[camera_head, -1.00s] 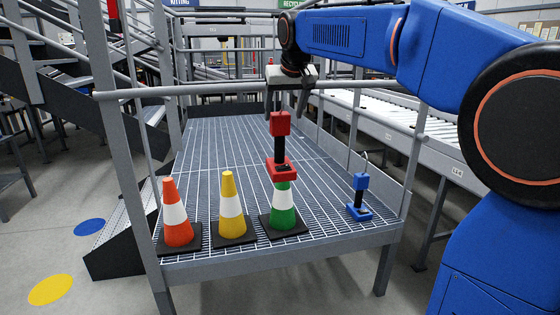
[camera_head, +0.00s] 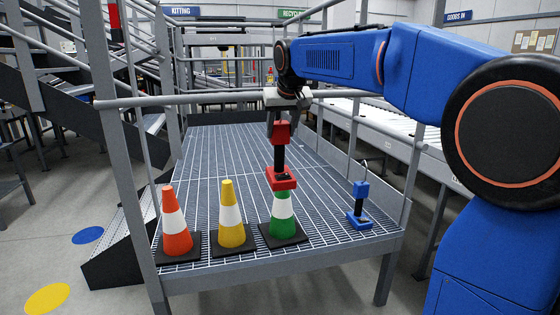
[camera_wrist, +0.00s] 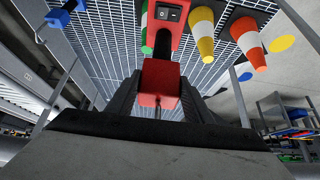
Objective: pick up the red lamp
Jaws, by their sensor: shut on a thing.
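The red lamp (camera_head: 281,178) has a red base, a black stem and a red head. It stands upright over the top of the green cone (camera_head: 282,206); I cannot tell if its base still touches the cone. My gripper (camera_head: 281,124) comes from above and is shut on the lamp's red head. In the wrist view the red lamp (camera_wrist: 160,80) sits between the two dark fingers of my gripper (camera_wrist: 158,100), with its switch on the base beyond. The base hides much of the green cone there.
An orange cone (camera_head: 175,222) and a yellow cone (camera_head: 231,214) stand left of the green one on the grated platform (camera_head: 230,150). A blue lamp (camera_head: 360,204) stands to the right. Grey railings (camera_head: 200,100) surround the platform. The grating behind the cones is clear.

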